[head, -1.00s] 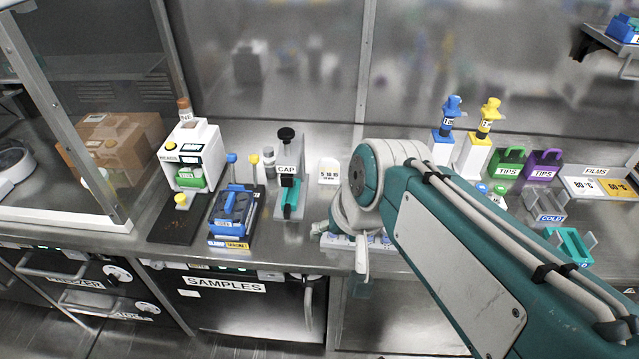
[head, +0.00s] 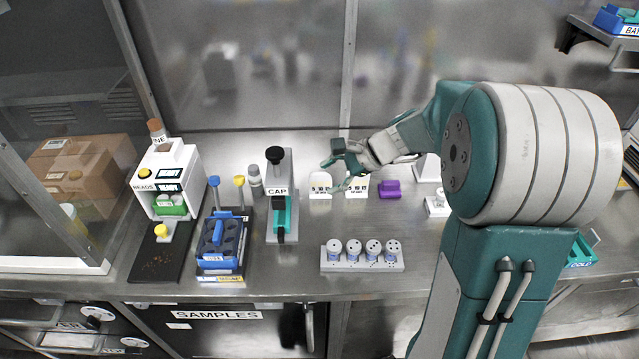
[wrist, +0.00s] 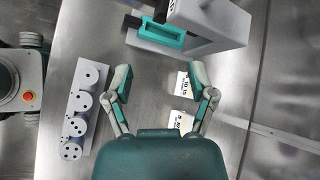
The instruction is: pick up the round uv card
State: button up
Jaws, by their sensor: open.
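Two white cards with printed numbers lie on the steel bench. The left one (head: 320,187) has a rounded top edge and fits the round uv card. The other card (head: 357,190), just right of it, is partly hidden by my gripper. My gripper (head: 338,171) is open and empty, above and behind the cards in the head view. In the wrist view, my gripper (wrist: 160,75) has its fingers spread over bare bench. The card nearer the CAP device (wrist: 187,85) is partly covered by the right finger; the second card (wrist: 182,118) lies below it.
The CAP device (head: 278,200) stands left of the cards. A rack of several round-lidded vials (head: 362,265) sits in front. A blue tube rack (head: 220,242) is further left. A purple block (head: 390,189) lies right of the cards. Bench between cards and vial rack is clear.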

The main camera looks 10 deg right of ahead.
aim_at(321, 176)
jog(key=w+d+f+m+t+y, duration=0.2)
jog(key=w+d+f+m+t, duration=0.2)
jog(key=w+d+f+m, duration=0.55)
jog(key=x, duration=1.3)
jog(key=shift+s+a, duration=0.15)
jog(key=shift+s, duration=0.05)
grip_shut()
